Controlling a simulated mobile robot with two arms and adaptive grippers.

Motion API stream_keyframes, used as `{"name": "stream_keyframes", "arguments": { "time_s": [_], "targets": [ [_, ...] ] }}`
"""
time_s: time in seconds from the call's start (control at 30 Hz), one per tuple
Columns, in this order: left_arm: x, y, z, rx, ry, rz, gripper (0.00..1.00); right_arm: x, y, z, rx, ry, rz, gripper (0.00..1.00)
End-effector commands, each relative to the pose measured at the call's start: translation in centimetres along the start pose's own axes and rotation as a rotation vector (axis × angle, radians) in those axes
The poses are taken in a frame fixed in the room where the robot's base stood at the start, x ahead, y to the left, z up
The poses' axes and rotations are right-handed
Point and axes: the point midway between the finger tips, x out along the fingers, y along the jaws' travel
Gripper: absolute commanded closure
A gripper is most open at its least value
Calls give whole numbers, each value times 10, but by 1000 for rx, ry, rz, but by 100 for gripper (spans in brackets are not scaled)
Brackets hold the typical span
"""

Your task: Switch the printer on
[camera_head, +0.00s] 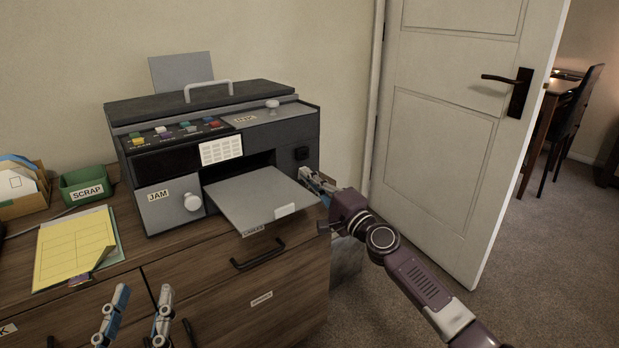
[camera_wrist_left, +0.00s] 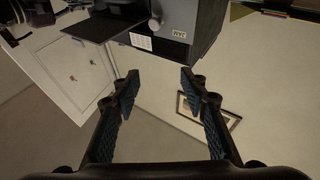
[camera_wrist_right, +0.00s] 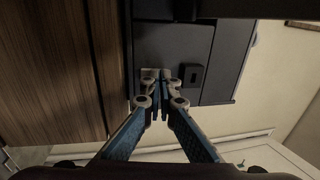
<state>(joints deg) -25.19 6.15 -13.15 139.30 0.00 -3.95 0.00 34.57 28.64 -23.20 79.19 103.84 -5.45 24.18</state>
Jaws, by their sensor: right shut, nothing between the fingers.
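The grey and black printer (camera_head: 135,190) stands on the wooden cabinet. A small black switch (camera_head: 301,153) is on the right of its front face; it also shows in the right wrist view (camera_wrist_right: 192,76). I cannot tell which way it is set. My right gripper (camera_head: 307,174) is shut and empty, its tips close to the front face, just below the switch in the head view. In the right wrist view its tips (camera_wrist_right: 162,74) are beside the switch, over a small pale plate; contact is unclear. My left gripper (camera_head: 138,292) is open and empty in front of the cabinet.
The output tray (camera_head: 255,200) juts out left of my right gripper. A JAM panel (camera_head: 165,205) with a round knob is at the printer's lower left. A green SCRAP box (camera_head: 86,188) and yellow paper (camera_head: 75,245) are left of the printer. An open door (camera_head: 440,150) stands right.

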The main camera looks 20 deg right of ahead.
Motion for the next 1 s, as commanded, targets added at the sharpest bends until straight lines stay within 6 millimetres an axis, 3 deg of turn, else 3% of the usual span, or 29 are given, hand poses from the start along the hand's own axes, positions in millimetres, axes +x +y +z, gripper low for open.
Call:
{"name": "stream_keyframes", "arguments": {
  "time_s": [0.27,0.6,1.0],
  "targets": [
    [-14,-8,62,8,-308,-17,60,3,-3,0,0,0,22,100],
    [-65,-19,134,13,-700,-41,60,5,-4,0,1,1,49,100],
    [-74,-20,142,13,-745,-43,60,5,-3,1,0,0,49,100]
  ]
}}
